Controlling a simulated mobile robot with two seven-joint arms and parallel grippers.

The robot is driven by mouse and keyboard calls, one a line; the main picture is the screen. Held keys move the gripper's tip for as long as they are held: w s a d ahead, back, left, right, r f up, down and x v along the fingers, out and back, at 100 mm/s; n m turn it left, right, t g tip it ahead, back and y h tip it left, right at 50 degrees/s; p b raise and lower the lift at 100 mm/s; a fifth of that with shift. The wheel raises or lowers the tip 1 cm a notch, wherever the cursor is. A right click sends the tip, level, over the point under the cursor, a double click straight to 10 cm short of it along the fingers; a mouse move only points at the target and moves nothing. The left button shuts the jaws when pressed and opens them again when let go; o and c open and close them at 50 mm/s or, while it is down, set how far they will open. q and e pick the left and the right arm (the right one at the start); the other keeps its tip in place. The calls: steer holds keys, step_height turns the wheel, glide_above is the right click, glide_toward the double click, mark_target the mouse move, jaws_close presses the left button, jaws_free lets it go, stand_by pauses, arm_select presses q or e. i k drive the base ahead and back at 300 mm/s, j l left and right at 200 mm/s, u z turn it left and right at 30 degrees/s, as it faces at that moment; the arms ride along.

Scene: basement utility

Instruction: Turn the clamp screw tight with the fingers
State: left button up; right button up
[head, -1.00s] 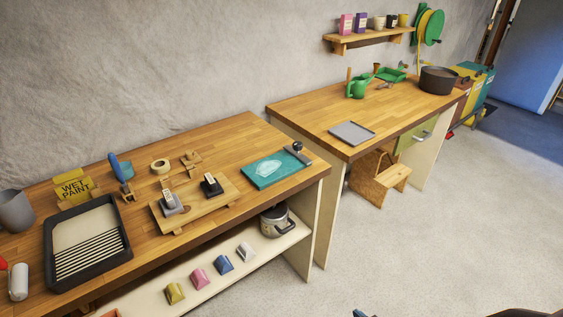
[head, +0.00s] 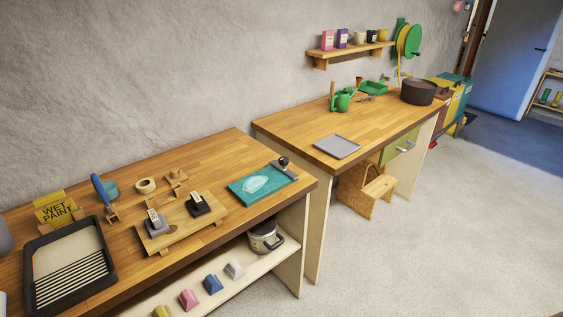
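A teal board (head: 257,186) with a pale, glassy-looking patch lies on the near workbench, close to its right end. A grey clamp bar (head: 284,173) sits across the board's right edge. A dark round knob (head: 283,161) stands up on the bar and looks like the clamp screw; how far it is screwed down is too small to tell. Neither of my grippers is in view, and nothing touches the knob.
The near workbench (head: 225,150) also holds a wooden board (head: 180,236) with two small dark-based blocks, a black paint tray (head: 110,250) and a wet paint sign (head: 55,208). A second bench (head: 300,128) stands beyond. Open floor (head: 440,240) lies to the right.

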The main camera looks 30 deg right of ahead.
mark_target(284, 160)
steer(key=i+l+u, duration=0.25)
steer(key=l, duration=0.55)
steer(key=i+l+u, duration=0.1)
steer(key=l+u, duration=0.15)
steer(key=l, duration=0.5)
steer(key=i+l+u, duration=0.1)
steer(key=l+u, duration=0.15)
steer(key=l, duration=0.6)
